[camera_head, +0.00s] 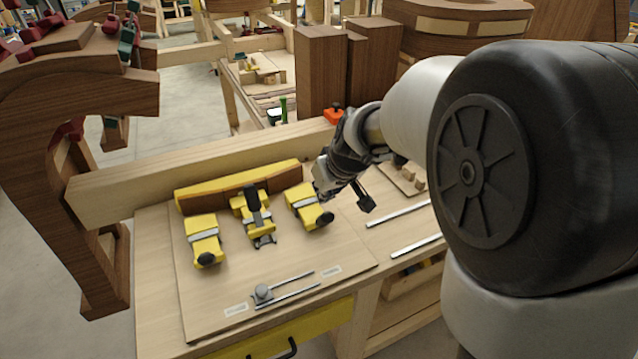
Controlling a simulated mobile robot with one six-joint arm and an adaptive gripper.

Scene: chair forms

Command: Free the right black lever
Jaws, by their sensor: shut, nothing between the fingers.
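Three yellow clamps sit in a row on the wooden board. The right clamp (302,199) has a pale metal band across it and a round black lever end (325,219) at its front right. The left clamp (202,232) has a similar black end (206,259). The middle clamp (243,205) has a black lever (254,199) standing up over it. My gripper (324,190) is shut and empty, at the right clamp's upper right side, behind the black end. I cannot tell whether it touches the clamp.
A curved brown wooden form in a yellow holder (183,203) lies behind the clamps, before a thick wooden beam (120,189). A metal fixture with rods (264,292) lies at the board's front. Two metal bars (398,213) lie to the right. The board between clamps and fixture is clear.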

